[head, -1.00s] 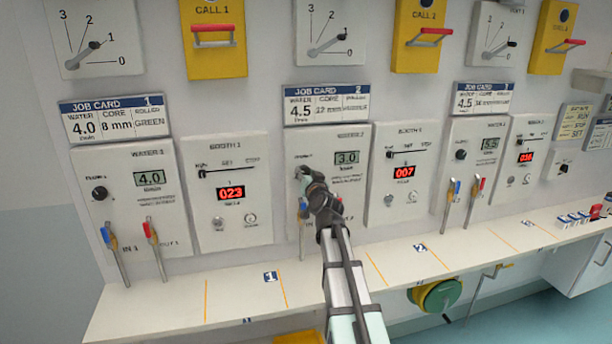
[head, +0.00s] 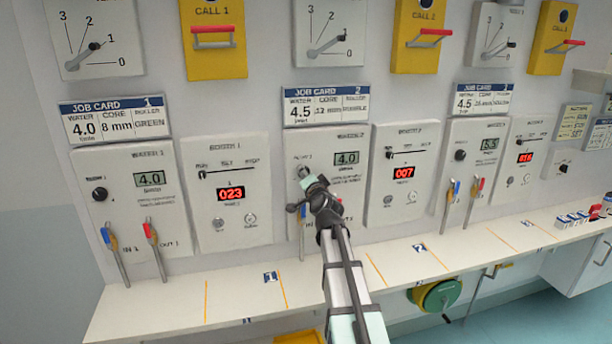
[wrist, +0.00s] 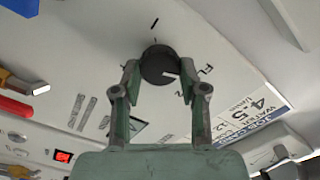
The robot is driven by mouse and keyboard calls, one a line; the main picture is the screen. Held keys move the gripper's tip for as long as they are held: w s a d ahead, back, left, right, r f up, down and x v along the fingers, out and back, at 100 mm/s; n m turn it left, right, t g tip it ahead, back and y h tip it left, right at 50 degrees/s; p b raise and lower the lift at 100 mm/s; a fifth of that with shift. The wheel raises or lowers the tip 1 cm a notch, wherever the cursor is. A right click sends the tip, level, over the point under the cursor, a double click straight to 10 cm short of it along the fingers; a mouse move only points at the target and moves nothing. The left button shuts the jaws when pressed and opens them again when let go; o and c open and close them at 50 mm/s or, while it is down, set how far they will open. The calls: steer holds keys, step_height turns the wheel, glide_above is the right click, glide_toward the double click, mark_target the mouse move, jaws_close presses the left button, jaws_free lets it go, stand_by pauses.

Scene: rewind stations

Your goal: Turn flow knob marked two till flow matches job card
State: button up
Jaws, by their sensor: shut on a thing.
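The flow knob marked two is a dark round knob (wrist: 158,64) in the wrist view, with a white pointer mark on it. My gripper (wrist: 158,72) has a finger on each side of the knob and is shut on it. In the head view my gripper (head: 312,185) covers most of the knob on the Water 2 panel (head: 347,200). The panel's display (head: 346,158) reads 4.0. Job card 2 (head: 326,105) above it gives water 4.5; the card also shows in the wrist view (wrist: 250,112).
The Booth 2 panel (head: 403,175) stands close on the right and the Booth 1 panel (head: 228,190) on the left. Valve levers stand below the Water 2 panel, partly hidden by my arm. A white shelf (head: 200,290) runs beneath the panels.

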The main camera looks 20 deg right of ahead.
steer(key=shift+r, duration=0.1)
stand_by(0.3)
steer(key=o, duration=1.1)
steer(key=shift+o, duration=0.2)
steer(key=s+a, duration=0.2)
steer(key=s, duration=0.9)
steer(key=shift+s, duration=0.4)
